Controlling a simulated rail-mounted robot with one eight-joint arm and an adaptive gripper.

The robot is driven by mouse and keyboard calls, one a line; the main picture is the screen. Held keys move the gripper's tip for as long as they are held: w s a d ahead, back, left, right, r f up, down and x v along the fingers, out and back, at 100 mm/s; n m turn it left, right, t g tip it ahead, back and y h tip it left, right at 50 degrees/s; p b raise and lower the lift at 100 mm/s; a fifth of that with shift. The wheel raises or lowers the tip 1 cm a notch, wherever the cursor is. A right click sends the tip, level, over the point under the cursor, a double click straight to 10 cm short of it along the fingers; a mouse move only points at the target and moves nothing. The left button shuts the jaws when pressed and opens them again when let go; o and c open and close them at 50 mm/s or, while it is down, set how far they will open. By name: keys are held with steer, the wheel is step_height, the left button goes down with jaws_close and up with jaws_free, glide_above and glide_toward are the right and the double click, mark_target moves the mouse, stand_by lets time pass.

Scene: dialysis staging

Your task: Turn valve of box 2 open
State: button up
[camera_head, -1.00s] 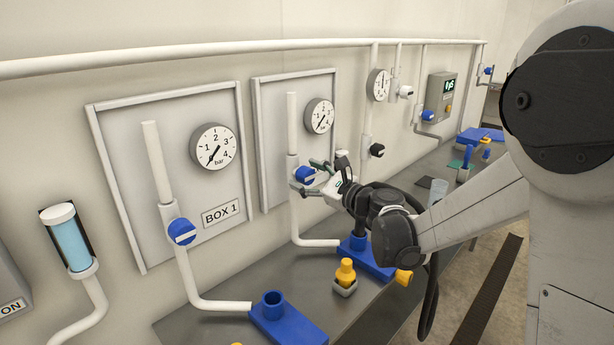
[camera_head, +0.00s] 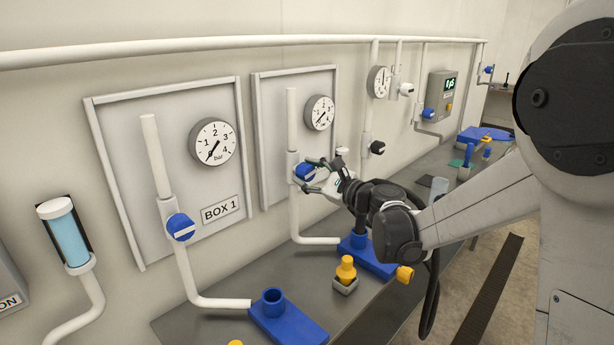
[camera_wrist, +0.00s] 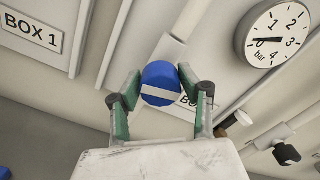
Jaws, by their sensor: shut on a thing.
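The valve of box 2 has a round blue knob (camera_wrist: 159,82) with a white stripe, set on a white pipe. It also shows in the head view (camera_head: 304,172), partly hidden by my gripper. In the wrist view my gripper (camera_wrist: 158,88) has its two green-padded fingers on either side of the knob, shut on it. In the head view my gripper (camera_head: 318,174) reaches the knob from the right. The box 2 gauge (camera_wrist: 277,40) has its needle near 0. The box 2 panel (camera_head: 272,120) is behind the pipe; its label is mostly hidden.
The box 1 panel (camera_head: 112,150) with its own blue valve (camera_head: 181,227) and gauge (camera_head: 213,142) is to the left. Blue bases (camera_head: 290,325) and a yellow-topped piece (camera_head: 346,270) stand on the grey bench (camera_head: 215,325). A black knob (camera_head: 377,148) is to the right.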

steer(key=n+b, duration=0.1)
steer(key=n, duration=0.1)
steer(key=n+b, duration=0.1)
steer(key=n, duration=0.1)
steer(key=shift+f+n, duration=0.2)
steer(key=shift+n, duration=0.1)
steer(key=n+b, duration=0.1)
steer(key=n, duration=0.2)
steer(key=shift+n, duration=0.3)
steer(key=n+b, duration=0.1)
steer(key=n, duration=0.2)
steer(key=shift+n, duration=0.3)
steer(key=shift+n+b, duration=0.65)
steer(key=shift+n, duration=1.15)
steer(key=o, duration=1.2)
steer(key=shift+c, duration=0.2)
steer(key=v, duration=1.2)
